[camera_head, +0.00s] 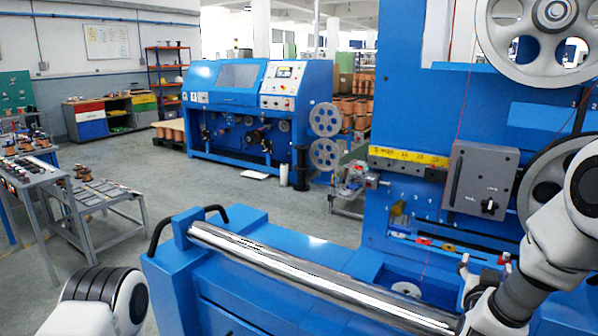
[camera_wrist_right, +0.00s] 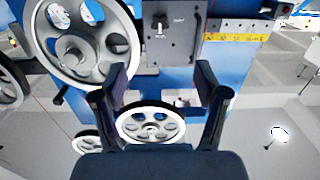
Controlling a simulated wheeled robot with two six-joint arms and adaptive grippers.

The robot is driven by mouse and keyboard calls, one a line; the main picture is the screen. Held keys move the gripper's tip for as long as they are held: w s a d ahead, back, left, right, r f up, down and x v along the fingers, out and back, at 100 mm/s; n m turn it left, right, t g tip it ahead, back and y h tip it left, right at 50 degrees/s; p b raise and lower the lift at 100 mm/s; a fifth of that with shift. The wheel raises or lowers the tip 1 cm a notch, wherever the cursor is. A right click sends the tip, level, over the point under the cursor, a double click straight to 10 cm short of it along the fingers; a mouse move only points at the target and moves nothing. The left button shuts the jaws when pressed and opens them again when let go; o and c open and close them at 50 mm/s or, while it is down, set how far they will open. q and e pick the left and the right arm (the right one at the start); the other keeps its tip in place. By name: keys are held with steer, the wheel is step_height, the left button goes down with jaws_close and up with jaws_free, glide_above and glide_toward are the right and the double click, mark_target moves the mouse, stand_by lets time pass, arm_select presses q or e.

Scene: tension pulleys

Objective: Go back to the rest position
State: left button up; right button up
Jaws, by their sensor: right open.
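My right gripper (camera_head: 484,270) is at the lower right in the head view, in front of the blue machine (camera_head: 405,120). Its two fingers stand apart; in the right wrist view the open jaws (camera_wrist_right: 160,80) hold nothing. Past the fingers, that view shows a large grey pulley (camera_wrist_right: 75,50) and a smaller pulley (camera_wrist_right: 152,131), apart from the fingers as far as I can tell. In the head view, a large pulley (camera_head: 555,12) sits at the top right and another (camera_head: 530,178) is partly hidden by my right arm. Only part of my left arm shows, at the lower left; its gripper is out of frame.
A shiny steel roller (camera_head: 300,272) runs across the blue machine's front, close to my right gripper. A grey box with a knob (camera_head: 480,175) is on the machine. A grey parts table (camera_head: 40,170) is at left. Open floor (camera_head: 200,185) lies between it and another blue machine (camera_head: 250,105).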

steer(key=s+a+f+n+g+y, duration=0.15)
steer(key=s+f, duration=0.25)
steer(key=f, duration=0.5)
steer(key=s+a+f+n+g+y, duration=0.1)
steer(key=s+a+f+g+y, duration=0.2)
steer(key=f, duration=0.7)
steer(key=s+a+f+n+g, duration=0.1)
steer(key=s+f+n+g, duration=0.1)
steer(key=s+f, duration=0.5)
steer(key=s+a+f+g+y, duration=0.1)
steer(key=s+a+f+g, duration=0.1)
steer(key=s, duration=0.5)
steer(key=s+a+f+g+y, duration=0.2)
steer(key=s+a+f+g, duration=0.1)
steer(key=s+f, duration=0.2)
steer(key=s+a+f+n+g+y, duration=0.1)
steer(key=s+a+f+g, duration=0.1)
steer(key=s, duration=0.7)
step_height(320, 180, down, 2)
steer(key=shift+s+a+f+g+y, duration=0.25)
steer(key=shift+s+a+g+y, duration=0.15)
steer(key=shift+g, duration=0.45)
